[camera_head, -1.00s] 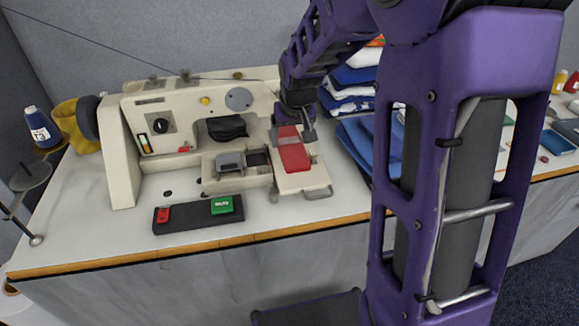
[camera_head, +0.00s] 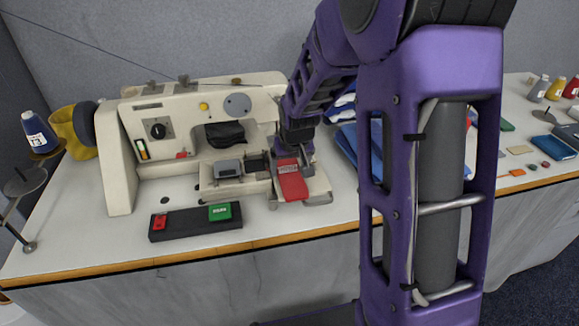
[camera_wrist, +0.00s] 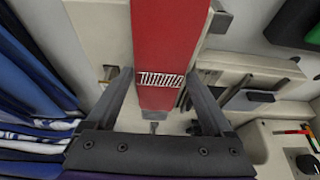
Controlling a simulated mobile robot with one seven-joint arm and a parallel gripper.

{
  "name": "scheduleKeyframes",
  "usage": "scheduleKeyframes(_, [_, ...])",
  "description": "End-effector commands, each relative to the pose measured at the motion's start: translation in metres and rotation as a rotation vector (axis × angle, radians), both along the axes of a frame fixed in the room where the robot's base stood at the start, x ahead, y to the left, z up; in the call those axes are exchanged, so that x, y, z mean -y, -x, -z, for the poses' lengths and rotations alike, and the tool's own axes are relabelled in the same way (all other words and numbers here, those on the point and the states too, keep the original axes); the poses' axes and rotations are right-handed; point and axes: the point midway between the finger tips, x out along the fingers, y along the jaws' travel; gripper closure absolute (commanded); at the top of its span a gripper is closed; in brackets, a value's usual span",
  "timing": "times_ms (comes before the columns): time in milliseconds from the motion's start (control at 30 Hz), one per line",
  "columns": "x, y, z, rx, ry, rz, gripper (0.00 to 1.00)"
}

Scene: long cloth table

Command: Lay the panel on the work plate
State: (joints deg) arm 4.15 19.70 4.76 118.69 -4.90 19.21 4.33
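The panel (camera_head: 291,185) is a red slab with a white-lettered label. In the head view it appears over the left part of the cream work plate (camera_head: 318,186), its near end by the plate's front edge. I cannot tell whether it touches the plate. In the wrist view the panel (camera_wrist: 165,40) runs up between the two fingers of my gripper (camera_wrist: 160,80). In the head view my gripper (camera_head: 293,153) is at the panel's far end.
The cream sewing machine (camera_head: 165,125) stands behind and left. A black box (camera_head: 190,222) with red and green buttons lies in front. Folded blue cloth (camera_head: 350,145) lies close on the right, partly behind my arm. Small items and bottles (camera_head: 540,88) stand farther right.

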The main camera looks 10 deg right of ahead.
Motion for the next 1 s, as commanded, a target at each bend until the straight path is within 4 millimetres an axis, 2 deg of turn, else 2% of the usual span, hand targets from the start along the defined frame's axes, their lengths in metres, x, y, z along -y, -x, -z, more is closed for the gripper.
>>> scheduleKeyframes(67, [0.000,0.000,0.000,0.000,0.000,0.000,0.00])
scheduleKeyframes(267, [0.000,0.000,-0.001,0.000,0.000,0.000,0.00])
scheduleKeyframes(400, [0.000,0.001,-0.008,0.002,0.000,0.000,0.00])
scheduleKeyframes(567, [0.000,0.011,-0.035,0.005,0.000,0.000,0.00])
scheduleKeyframes(800, [0.001,0.031,-0.084,0.005,0.001,0.001,0.00])
scheduleKeyframes(1000, [0.000,0.043,-0.108,0.002,0.000,0.000,0.00])
